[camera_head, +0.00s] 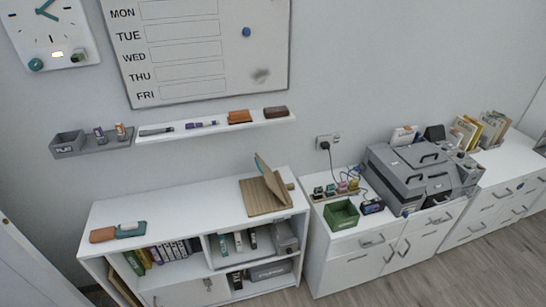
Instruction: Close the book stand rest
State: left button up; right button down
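The wooden book stand (264,197) stands on top of the white shelf desk, near its right end. Its flat base lies on the desk top, and its rest panel (272,179) is raised and leans up to the left from the base. A small dark green part shows at the top of the panel. Neither of my grippers is in the head view, so I cannot see their state.
The white shelf desk (180,208) has a clear top between the stand and a brown and teal item pair (118,231) at its left. A wall ledge (215,126) hangs above. A green box (341,214) and a grey machine (422,172) stand on cabinets to the right.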

aim_at(274, 180)
jog(key=u, duration=0.4)
jog(key=i, duration=0.9)
jog(key=u, duration=0.55)
